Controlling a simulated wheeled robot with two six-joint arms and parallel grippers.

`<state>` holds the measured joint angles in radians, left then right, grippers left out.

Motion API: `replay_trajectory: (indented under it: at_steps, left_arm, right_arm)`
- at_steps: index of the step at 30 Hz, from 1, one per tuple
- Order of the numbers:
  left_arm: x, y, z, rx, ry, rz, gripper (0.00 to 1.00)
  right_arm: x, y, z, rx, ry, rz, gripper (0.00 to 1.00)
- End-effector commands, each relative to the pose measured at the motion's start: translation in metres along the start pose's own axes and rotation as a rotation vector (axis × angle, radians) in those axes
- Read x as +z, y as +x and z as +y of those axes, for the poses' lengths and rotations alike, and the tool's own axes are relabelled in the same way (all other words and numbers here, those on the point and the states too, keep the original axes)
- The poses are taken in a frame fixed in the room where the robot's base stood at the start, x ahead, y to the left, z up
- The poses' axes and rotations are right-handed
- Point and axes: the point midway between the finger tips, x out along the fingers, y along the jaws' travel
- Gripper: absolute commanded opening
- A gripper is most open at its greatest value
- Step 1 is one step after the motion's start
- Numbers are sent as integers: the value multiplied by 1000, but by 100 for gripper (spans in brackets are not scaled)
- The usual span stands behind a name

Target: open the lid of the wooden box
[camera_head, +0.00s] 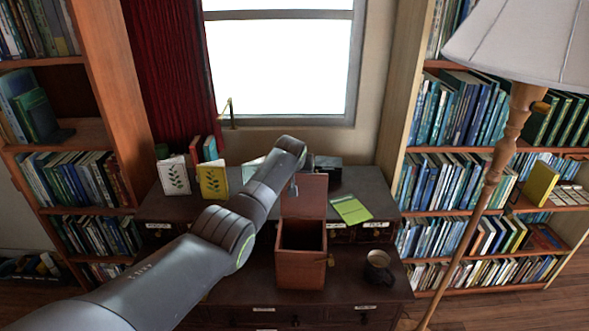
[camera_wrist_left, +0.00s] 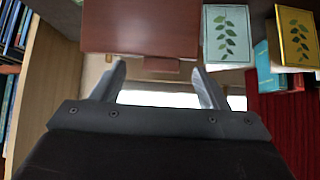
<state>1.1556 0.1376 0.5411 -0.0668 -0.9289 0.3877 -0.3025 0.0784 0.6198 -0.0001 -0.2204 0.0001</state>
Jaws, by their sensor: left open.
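The wooden box (camera_head: 301,273) stands on the dark desk, its top open and its dark inside showing. Its reddish-brown lid (camera_head: 304,196) stands about upright at the back of the box. In the left wrist view, which looks upside down, the lid (camera_wrist_left: 140,25) fills the upper middle, with a small tab at its edge. My left gripper (camera_wrist_left: 162,82) is open, its two fingers spread on either side below that tab, with nothing seen between them. I cannot tell whether it touches the lid. In the head view my left arm reaches to the lid; the fingertips are not clear. My right gripper is out of view.
A green notepad (camera_head: 351,209) and a dark mug (camera_head: 379,267) are right of the box. A white leaf-print book (camera_head: 174,175) and a yellow one (camera_head: 213,181) stand at the left. A lamp (camera_head: 490,190) and bookshelves flank the desk (camera_head: 345,281).

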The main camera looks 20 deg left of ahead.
Motion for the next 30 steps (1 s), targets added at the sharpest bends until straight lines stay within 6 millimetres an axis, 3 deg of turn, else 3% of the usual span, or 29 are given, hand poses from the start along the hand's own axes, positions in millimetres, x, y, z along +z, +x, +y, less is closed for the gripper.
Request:
replay_trajectory:
  at_steps: [11, 30]
  left_arm:
    - [0, -13, 0, 1, 0, -2, 67]
    - [2, -75, 1, 1, -1, 1, 67]
  right_arm:
    - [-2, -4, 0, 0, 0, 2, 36]
    - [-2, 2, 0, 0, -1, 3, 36]
